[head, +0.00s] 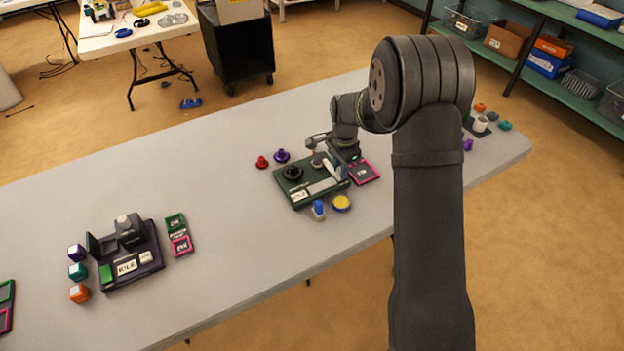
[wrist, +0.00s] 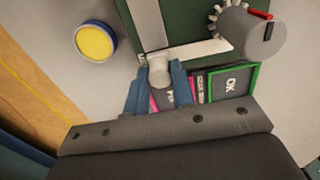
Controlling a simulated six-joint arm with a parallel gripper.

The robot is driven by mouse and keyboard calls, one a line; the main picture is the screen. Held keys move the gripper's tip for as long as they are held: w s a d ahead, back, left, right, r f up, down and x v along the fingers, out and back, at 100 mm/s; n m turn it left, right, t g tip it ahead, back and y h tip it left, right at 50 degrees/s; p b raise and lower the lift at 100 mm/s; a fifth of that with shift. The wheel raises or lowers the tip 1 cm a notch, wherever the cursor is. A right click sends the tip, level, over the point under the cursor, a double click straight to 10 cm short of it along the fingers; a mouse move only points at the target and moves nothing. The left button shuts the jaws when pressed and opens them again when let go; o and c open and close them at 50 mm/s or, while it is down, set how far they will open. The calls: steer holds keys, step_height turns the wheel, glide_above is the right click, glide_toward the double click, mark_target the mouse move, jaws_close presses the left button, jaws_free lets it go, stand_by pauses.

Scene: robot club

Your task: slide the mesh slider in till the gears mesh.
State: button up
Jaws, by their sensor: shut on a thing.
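The dark green board (head: 297,200) lies on the table in the head view, and part of it shows in the wrist view (wrist: 190,18). A black gear (head: 292,172) sits on its left part. In the wrist view a grey toothed gear (wrist: 214,20) shows beside a grey cylinder (wrist: 250,32) with a red and black top. My gripper (wrist: 159,72) is shut on a pale round knob (wrist: 159,66) at the corner of light grey bars (wrist: 190,51), which look like the mesh slider. My arm partly hides the board's right side in the head view. I cannot tell whether gear teeth touch.
A yellow-topped round pot (head: 341,202) and a blue-topped piece (head: 319,209) stand in front of the board. Red (head: 262,162) and purple (head: 282,155) pieces stand behind it. A pink-framed tray (head: 364,172) lies at its right.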

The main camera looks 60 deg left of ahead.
steer(key=shift+s, duration=1.9)
steer(key=o, duration=0.5)
step_height(320, 180, up, 6)
